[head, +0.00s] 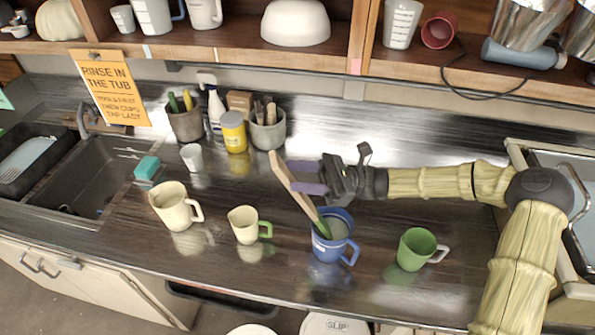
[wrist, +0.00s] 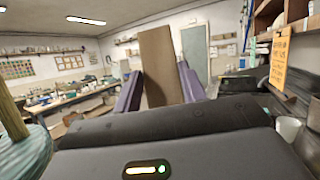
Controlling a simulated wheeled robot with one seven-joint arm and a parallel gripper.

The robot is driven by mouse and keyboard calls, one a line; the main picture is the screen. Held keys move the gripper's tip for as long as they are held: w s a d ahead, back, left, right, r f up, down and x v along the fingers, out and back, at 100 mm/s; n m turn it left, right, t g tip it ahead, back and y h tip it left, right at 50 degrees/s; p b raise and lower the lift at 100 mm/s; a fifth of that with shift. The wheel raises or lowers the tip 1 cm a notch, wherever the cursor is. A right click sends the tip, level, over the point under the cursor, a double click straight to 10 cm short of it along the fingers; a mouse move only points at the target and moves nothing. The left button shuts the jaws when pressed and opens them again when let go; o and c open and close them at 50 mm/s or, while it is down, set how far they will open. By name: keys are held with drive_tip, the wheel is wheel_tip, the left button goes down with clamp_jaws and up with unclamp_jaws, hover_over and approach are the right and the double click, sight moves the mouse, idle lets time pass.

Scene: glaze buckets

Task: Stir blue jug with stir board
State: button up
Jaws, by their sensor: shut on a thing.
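The blue jug (head: 330,249) stands upright on the dark counter in the head view, its handle to the right and greyish contents inside. My gripper (head: 296,178) is above and slightly left of the jug, with purple fingers shut on the stir board (head: 302,199). The board is a flat brown wooden strip, tilted, its upper end to the left. Its green lower end reaches into the jug's mouth at the left side; how deep it goes is hidden. In the wrist view the board (wrist: 159,65) stands between the two purple fingers.
A green mug (head: 416,250) stands right of the jug. Cream jugs (head: 245,225) (head: 175,207) stand to the left. A yellow jar (head: 233,133) and tool crocks (head: 267,130) are behind. A sink (head: 100,185) is at the far left, and a shelf (head: 330,52) runs above.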

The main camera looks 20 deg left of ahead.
drive_tip(key=shift+w+d+f+b, duration=0.15)
drive_tip(key=shift+w+f+b, duration=0.05)
drive_tip(key=shift+f, duration=0.35)
drive_tip(key=shift+w+d+f+b, duration=0.15)
drive_tip(key=shift+f+b, duration=0.05)
drive_tip(key=shift+f, duration=0.35)
drive_tip(key=shift+w+d+f+b, duration=0.15)
drive_tip(key=shift+w+f+b, duration=0.05)
drive_tip(key=shift+f, duration=0.35)
